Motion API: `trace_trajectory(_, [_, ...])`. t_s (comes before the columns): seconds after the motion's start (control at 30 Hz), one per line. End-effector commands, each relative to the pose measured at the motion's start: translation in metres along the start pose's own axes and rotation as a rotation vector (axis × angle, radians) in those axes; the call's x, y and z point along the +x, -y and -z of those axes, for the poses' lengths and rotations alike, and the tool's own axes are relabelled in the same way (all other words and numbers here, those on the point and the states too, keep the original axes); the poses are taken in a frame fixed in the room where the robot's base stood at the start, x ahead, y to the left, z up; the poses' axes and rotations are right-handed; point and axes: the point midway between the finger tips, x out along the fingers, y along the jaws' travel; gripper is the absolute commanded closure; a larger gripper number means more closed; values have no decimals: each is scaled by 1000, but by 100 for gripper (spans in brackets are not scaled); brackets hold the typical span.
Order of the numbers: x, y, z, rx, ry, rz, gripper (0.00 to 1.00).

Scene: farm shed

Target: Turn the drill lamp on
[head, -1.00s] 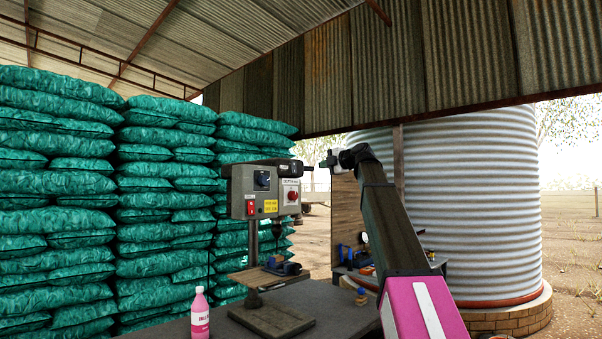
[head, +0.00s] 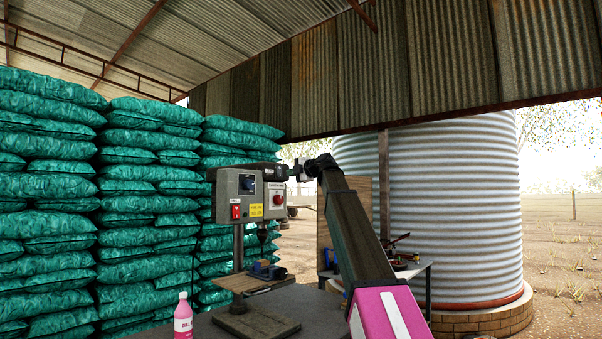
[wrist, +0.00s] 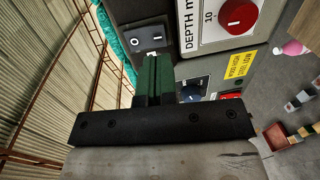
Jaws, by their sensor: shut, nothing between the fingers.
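The drill press (head: 228,190) stands on the bench with a grey control box. Its front carries a dark dial, a red rocker switch (head: 236,211), a red knob (head: 277,200) and a yellow label. In the wrist view a black rocker switch marked O and I (wrist: 146,38) sits on a dark panel beside the red depth knob (wrist: 238,16). My gripper (wrist: 157,58) is shut and empty, its tips close to the lower edge of that rocker; contact cannot be told. In the head view my gripper (head: 293,172) is at the drill head's right side. No lit lamp is visible.
A pink bottle (head: 183,318) stands at the bench's front left. Green sacks (head: 60,200) are stacked behind at left. A second table (head: 415,270) with tools stands at right, before a corrugated tank (head: 460,200).

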Motion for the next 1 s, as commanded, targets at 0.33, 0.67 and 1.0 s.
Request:
trace_trajectory(0.33, [42,0,0,1,-1,0,100])
trace_trajectory(0.67, [45,0,0,0,-1,0,100])
trace_trajectory(1.0, [50,1,0,0,-1,0,100])
